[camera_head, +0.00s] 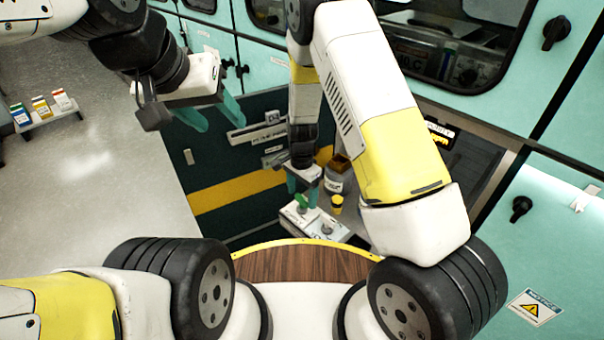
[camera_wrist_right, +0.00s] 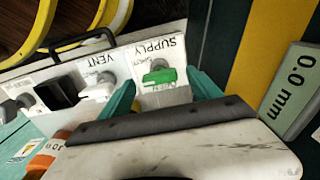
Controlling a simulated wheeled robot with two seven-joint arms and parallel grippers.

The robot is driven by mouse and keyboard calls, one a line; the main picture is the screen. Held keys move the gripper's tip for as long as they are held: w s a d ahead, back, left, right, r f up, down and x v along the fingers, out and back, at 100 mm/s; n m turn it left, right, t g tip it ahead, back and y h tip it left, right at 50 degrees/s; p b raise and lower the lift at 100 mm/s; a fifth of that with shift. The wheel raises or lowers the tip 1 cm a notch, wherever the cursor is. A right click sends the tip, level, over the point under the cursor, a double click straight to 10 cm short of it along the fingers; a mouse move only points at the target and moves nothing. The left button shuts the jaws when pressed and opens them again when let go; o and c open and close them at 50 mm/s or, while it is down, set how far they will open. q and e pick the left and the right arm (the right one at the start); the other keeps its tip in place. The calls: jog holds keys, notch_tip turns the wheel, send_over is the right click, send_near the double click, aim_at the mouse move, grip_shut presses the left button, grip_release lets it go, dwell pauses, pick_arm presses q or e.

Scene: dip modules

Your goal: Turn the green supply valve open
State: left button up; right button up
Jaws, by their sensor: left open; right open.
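The green supply valve (camera_wrist_right: 160,75) is a small handle on a white panel (camera_wrist_right: 140,58) under the printed word SUPPLY. It also shows in the head view as a small green spot (camera_head: 301,202). My right gripper (camera_wrist_right: 162,82) is open, with one teal finger on each side of the green handle. Whether the fingers touch it cannot be told. In the head view my right gripper (camera_head: 302,194) reaches down over the panel. My left gripper (camera_head: 217,117) is open and empty in the air at upper left, far from the valve.
A white vent knob (camera_wrist_right: 98,91) and a black block (camera_wrist_right: 62,94) sit beside the valve on the panel. A yellow-capped container (camera_head: 337,203) and a dark-capped jar (camera_head: 334,180) stand close behind. A gauge reading 0.0 mm (camera_wrist_right: 291,88) is to the right.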

jog(key=shift+f, duration=0.5)
jog(key=c, duration=1.4)
